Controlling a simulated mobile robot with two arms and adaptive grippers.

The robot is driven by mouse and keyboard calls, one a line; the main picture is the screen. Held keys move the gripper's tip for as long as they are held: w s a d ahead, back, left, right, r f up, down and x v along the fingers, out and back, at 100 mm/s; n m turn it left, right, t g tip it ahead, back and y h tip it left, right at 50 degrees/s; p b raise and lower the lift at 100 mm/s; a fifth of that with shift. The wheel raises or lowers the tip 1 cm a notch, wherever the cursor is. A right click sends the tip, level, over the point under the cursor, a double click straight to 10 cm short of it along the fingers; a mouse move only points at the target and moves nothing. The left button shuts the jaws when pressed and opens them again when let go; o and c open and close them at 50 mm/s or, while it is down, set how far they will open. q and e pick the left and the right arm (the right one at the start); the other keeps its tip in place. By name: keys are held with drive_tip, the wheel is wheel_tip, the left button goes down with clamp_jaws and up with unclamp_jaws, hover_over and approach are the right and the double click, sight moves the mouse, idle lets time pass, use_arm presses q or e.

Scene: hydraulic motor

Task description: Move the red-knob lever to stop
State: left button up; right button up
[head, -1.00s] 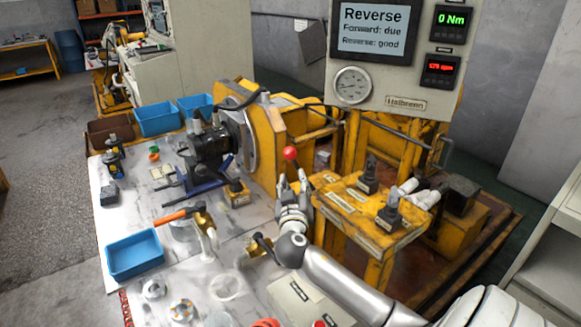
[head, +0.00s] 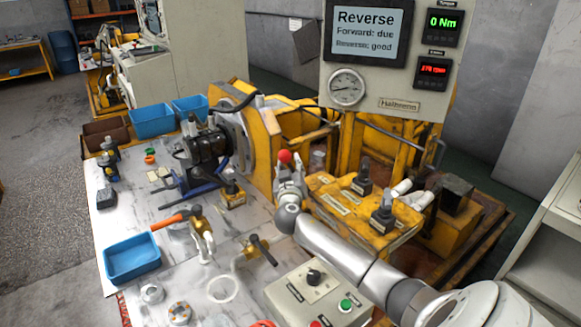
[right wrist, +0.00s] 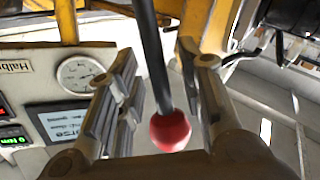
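The red-knob lever has a round red knob (head: 284,156) on a dark stem, in front of the yellow machine frame. My right gripper (head: 290,172) is at the lever, just below the knob in the head view. In the right wrist view the knob (right wrist: 170,131) and stem are between the open fingers (right wrist: 157,62), with a visible gap on both sides. The lever's lower end is hidden in the head view. The screen (head: 367,33) reads "Reverse", "Forward: due", "Reverse: good". My left gripper is not in view.
A yellow stand (head: 352,212) with two black levers is close to the right of my gripper. A grey control box (head: 290,293) with a knob and buttons lies in front. The white bench (head: 110,225) holds valves, a hammer and a blue bin (head: 131,279).

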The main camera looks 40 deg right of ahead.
drive_tip(key=shift+c, duration=0.7)
clamp_jaws()
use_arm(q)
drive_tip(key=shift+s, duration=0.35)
use_arm(e)
drive_tip(key=shift+s+d+r+m+p, duration=0.1)
drive_tip(key=shift+d+r+m+p, duration=0.25)
drive_tip(key=shift+d+m+p, duration=0.15)
drive_tip(key=d+m+y+p, duration=0.1)
drive_tip(key=d+r+m+g+y+p, duration=0.1)
drive_tip(key=d+p, duration=0.1)
drive_tip(key=shift+s+d+g, duration=0.15)
drive_tip(key=shift+d+g, duration=0.05)
drive_tip(key=shift+g, duration=0.1)
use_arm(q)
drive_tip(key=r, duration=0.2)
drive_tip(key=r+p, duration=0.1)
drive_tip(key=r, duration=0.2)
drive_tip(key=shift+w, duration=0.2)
use_arm(e)
drive_tip(key=shift+d+f+m+y, duration=0.25)
drive_tip(key=shift+d+m+y, duration=0.05)
drive_tip(key=shift+d, duration=0.1)
